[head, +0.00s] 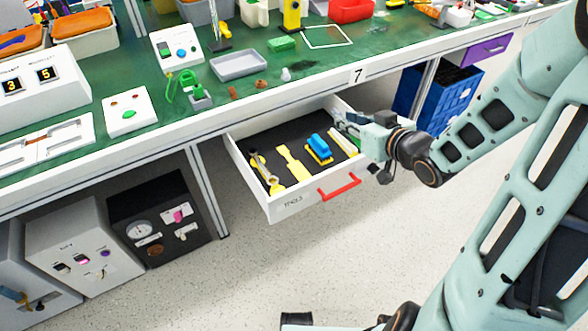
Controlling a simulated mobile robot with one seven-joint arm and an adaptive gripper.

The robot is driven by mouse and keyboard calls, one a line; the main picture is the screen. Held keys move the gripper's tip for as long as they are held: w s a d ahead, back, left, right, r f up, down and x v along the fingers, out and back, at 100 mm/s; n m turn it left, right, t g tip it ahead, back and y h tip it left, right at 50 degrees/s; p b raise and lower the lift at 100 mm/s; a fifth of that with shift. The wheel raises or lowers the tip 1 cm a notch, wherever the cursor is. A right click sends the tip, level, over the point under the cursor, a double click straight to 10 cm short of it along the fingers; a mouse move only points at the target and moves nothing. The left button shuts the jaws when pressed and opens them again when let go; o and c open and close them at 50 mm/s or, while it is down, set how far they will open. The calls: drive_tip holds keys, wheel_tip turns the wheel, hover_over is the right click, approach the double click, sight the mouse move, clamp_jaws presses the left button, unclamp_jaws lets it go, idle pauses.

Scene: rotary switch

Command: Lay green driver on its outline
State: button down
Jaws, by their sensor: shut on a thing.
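The drawer (292,207) is open under the bench, with a black lining and yellow outlines. A yellow driver-like outline (293,164) lies bare in the middle. A pale yellow strip (343,141) shows at the right, partly behind my gripper. My gripper (345,122) is over the drawer's right rear part, shut on a slim thing that looks to be the green driver. My gripper mostly hides it, and I cannot tell whether it touches the lining.
A blue tool (319,146) lies on yellow in the drawer, and a wrench-like shape (264,172) is at the left. The red handle (340,187) is on the drawer front. The bench edge (225,112) overhangs the drawer's rear. Blue crates (440,95) stand behind my arm.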

drive_tip(key=shift+n+g+y, duration=0.3)
drive_tip(key=shift+n+y, duration=0.2)
drive_tip(key=w+a+f+b, duration=0.2)
drive_tip(key=a+f+b, duration=0.1)
drive_tip(key=a+f, duration=0.1)
drive_tip(key=w+a+f+b, duration=0.2)
drive_tip(key=a+f+b, duration=0.1)
drive_tip(key=f, duration=0.3)
drive_tip(key=w+a+f+b, duration=0.1)
drive_tip(key=a+f+b, duration=0.1)
drive_tip(key=a+f, duration=0.3)
drive_tip(key=shift+w+a+b, duration=0.4)
drive_tip(key=shift+r, duration=0.15)
drive_tip(key=shift+f+b, duration=0.6)
drive_tip(key=shift+f, duration=0.05)
drive_tip(key=c, duration=1.7)
unclamp_jaws()
drive_tip(key=shift+r, duration=0.1)
